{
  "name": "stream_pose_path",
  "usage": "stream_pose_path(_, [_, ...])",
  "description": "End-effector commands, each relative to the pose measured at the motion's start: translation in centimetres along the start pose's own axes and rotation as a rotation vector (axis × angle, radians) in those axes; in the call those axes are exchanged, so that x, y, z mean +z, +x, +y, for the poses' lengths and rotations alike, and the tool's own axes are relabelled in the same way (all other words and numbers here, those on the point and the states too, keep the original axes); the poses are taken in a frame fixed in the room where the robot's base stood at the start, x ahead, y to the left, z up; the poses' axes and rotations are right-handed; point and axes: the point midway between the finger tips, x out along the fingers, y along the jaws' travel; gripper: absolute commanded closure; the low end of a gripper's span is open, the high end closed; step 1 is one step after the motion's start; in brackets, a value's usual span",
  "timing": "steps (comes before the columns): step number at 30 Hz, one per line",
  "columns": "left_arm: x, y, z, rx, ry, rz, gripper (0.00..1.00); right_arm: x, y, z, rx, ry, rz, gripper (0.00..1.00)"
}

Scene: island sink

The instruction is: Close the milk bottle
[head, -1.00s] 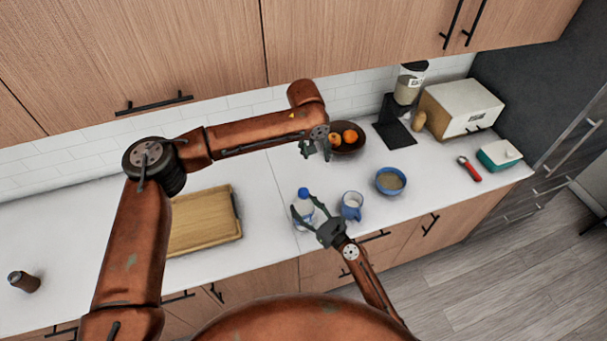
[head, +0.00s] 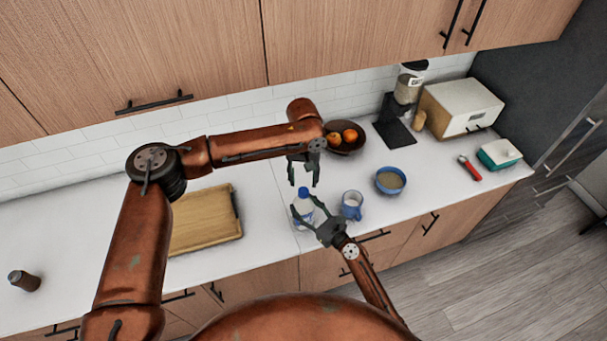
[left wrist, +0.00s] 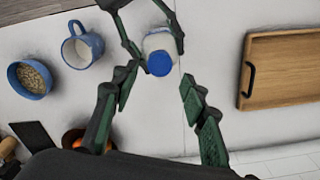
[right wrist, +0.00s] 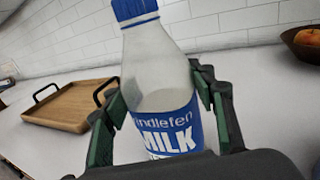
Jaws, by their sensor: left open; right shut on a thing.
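The milk bottle (head: 303,208) stands upright on the white counter, clear with a blue MILK label in the right wrist view (right wrist: 166,100). A blue cap (right wrist: 134,10) sits on its neck; it also shows in the left wrist view (left wrist: 160,63). I cannot tell how tightly the cap sits. My right gripper (head: 310,212) is shut around the bottle's body, one finger on each side. My left gripper (head: 303,184) is open and empty, pointing down above the bottle. In the left wrist view its fingers (left wrist: 155,92) are apart, with the cap a little beyond them.
A blue mug (head: 352,205) stands just right of the bottle, with a blue bowl (head: 391,181) beyond it. A wooden tray (head: 204,220) lies to the left. A fruit bowl (head: 352,148) is behind, near the left arm. The far left counter is mostly clear.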

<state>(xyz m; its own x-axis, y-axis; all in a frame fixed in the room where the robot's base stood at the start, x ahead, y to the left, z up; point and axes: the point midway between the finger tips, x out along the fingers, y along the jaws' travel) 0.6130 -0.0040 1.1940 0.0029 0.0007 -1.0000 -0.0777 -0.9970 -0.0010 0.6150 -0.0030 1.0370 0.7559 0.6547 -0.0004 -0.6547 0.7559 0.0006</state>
Motion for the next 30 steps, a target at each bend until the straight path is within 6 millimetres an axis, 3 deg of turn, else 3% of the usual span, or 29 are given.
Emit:
stream_pose_path(6, [0.1,3.4,0.0,0.0,0.0,-0.002,0.6,0.0,0.0,0.0,0.0,0.0,0.0,1.0])
stream_pose_path(12, [0.0,5.0,0.0,0.0,0.0,-0.001,0.6,0.0,0.0,0.0,0.0,0.0,0.0,1.0])
stream_pose_path(23, [0.0,5.4,0.0,0.001,0.0,0.0,0.6,0.0,0.0,0.0,0.0,0.0,0.0,1.0])
stream_pose_path(30, [0.0,5.3,0.0,0.001,0.0,0.0,0.77,0.0,0.0,0.0,0.0,0.0,0.0,1.0])
